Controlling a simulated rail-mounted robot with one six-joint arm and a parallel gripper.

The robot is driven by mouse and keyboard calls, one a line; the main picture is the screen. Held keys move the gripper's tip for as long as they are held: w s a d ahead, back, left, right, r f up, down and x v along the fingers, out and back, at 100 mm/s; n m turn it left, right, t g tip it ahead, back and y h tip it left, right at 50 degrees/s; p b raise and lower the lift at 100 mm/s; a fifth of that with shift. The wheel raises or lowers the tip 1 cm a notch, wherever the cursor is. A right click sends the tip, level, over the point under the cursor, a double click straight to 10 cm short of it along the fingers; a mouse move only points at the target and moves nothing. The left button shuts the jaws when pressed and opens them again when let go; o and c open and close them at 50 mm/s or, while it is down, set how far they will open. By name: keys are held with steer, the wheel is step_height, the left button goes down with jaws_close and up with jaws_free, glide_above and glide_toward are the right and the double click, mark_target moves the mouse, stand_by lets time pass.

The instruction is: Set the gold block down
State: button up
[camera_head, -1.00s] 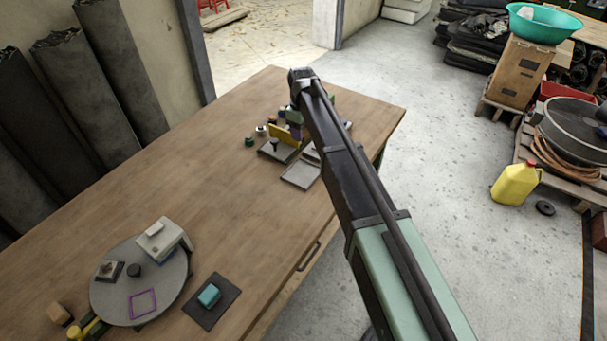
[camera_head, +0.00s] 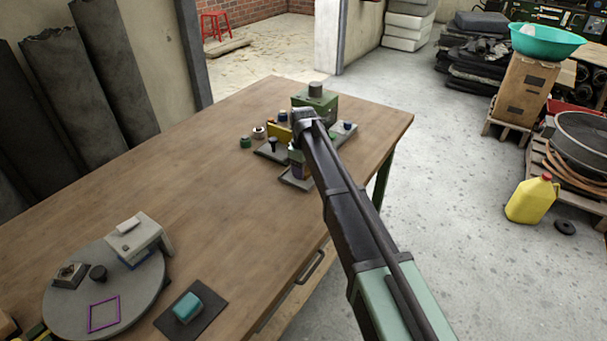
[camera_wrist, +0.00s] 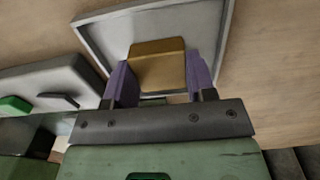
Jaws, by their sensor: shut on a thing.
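The gold block (camera_wrist: 158,66) is between the two purple fingers of my gripper (camera_wrist: 160,80) in the wrist view, held from both sides. Behind it in that view is a shallow grey tray (camera_wrist: 150,22) with a raised rim. I cannot tell whether the block touches the tray floor or hangs above it. In the head view my gripper (camera_head: 297,168) points down over the grey tray (camera_head: 292,181) near the table's right edge. The block is not clearly visible there, hidden by the gripper and arm.
Beside the tray stands a grey base with an upright yellow piece (camera_head: 279,132). A green machine (camera_head: 316,103) and several small items stand behind it. A round grey turntable (camera_head: 55,305) and a teal block (camera_head: 186,307) on a dark mat are nearer. Mid-table is clear.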

steer(key=shift+f, duration=0.15)
steer(key=o, duration=1.2)
steer(key=shift+c, duration=0.2)
step_height(320, 180, up, 13)
steer(key=p, duration=1.2)
steer(key=s+d+m, duration=0.6)
steer(key=s+d, duration=0.5)
steer(key=s, duration=0.4)
steer(key=s+d+m, duration=0.6)
steer(key=s+d, duration=0.5)
steer(key=s, duration=0.5)
steer(key=shift+f, duration=0.3)
